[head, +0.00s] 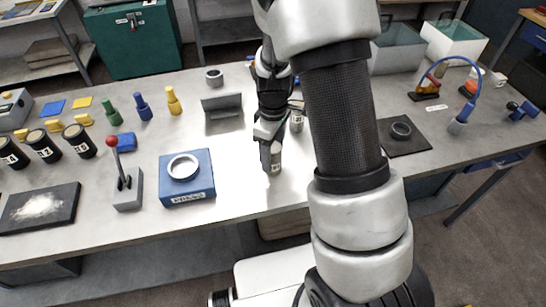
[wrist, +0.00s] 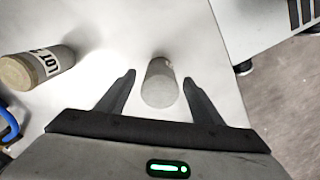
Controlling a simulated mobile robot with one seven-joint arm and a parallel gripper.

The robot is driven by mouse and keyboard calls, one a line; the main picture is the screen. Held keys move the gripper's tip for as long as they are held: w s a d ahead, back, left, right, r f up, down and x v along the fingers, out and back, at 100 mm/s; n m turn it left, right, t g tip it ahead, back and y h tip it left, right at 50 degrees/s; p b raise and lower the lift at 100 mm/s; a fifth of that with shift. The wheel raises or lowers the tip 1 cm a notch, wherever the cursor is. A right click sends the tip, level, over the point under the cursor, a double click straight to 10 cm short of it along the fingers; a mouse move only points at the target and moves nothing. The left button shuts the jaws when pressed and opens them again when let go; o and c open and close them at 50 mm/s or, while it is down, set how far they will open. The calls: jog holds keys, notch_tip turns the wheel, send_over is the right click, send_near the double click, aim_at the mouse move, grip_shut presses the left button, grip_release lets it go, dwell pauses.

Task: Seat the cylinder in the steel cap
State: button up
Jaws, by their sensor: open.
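A plain grey cylinder (wrist: 161,84) stands between the two spread fingers of my gripper (wrist: 160,95) in the wrist view, with a gap on each side. In the head view the cylinder (head: 276,157) shows beside my gripper (head: 268,150), partly hidden by it. My gripper is open and holds nothing. I cannot tell for certain which thing is the steel cap; a small grey open-topped round piece (head: 215,78) stands at the back of the table, behind a grey angled bracket (head: 222,105).
A cylinder labelled LOT (wrist: 45,65) stands near my gripper. A blue block with a pale ring (head: 187,178) and a red-knobbed lever (head: 127,185) stand left. A dark ring (head: 401,130) lies on a dark mat (head: 408,148) right. The table's front edge is close.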

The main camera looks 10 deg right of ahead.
jog(key=shift+f, duration=0.4)
jog(key=shift+c, duration=0.2)
jog(key=c, duration=1.4)
grip_shut()
jog(key=shift+r, duration=0.15)
